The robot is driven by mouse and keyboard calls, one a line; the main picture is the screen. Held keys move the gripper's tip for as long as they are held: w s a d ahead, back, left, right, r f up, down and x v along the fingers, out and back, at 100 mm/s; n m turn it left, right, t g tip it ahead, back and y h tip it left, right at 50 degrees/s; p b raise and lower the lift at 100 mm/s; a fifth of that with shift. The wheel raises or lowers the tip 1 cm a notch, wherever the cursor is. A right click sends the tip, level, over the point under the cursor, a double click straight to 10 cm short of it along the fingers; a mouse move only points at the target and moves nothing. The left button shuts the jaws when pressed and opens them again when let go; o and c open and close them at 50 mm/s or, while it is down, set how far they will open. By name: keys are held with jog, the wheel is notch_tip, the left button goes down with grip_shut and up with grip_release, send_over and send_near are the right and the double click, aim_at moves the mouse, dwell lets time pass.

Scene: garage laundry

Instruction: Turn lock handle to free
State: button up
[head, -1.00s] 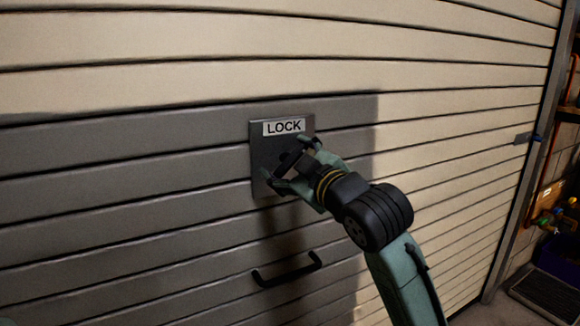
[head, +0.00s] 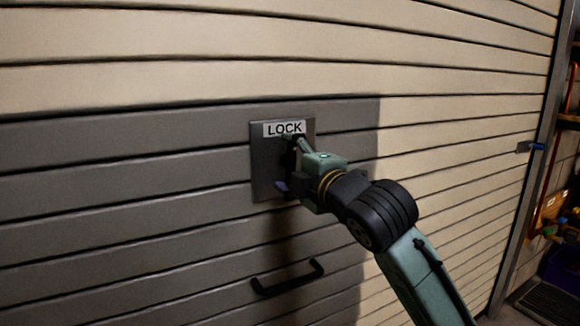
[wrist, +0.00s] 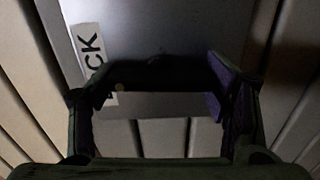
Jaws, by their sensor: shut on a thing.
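The grey lock plate (head: 262,150) with its white LOCK label (head: 284,128) is fixed on the slatted door. It also shows in the wrist view (wrist: 135,40), turned so that the label stands near the left edge. My gripper (head: 291,164) is at the plate, one finger above the other. In the wrist view my gripper (wrist: 165,95) has a finger on each side of the dark lock handle (wrist: 165,74) and is shut on it. The handle's exact angle is hard to read; it is dark and mostly hidden by my gripper in the head view.
A black pull handle (head: 288,277) sticks out of the door below the lock plate. The roller door (head: 150,70) fills most of the view. A door frame (head: 530,170) stands at the right, with shelves and clutter beyond it.

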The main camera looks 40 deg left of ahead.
jog(key=shift+n, duration=0.3)
dwell(0.4)
jog(key=o, duration=1.2)
jog(key=v, duration=1.2)
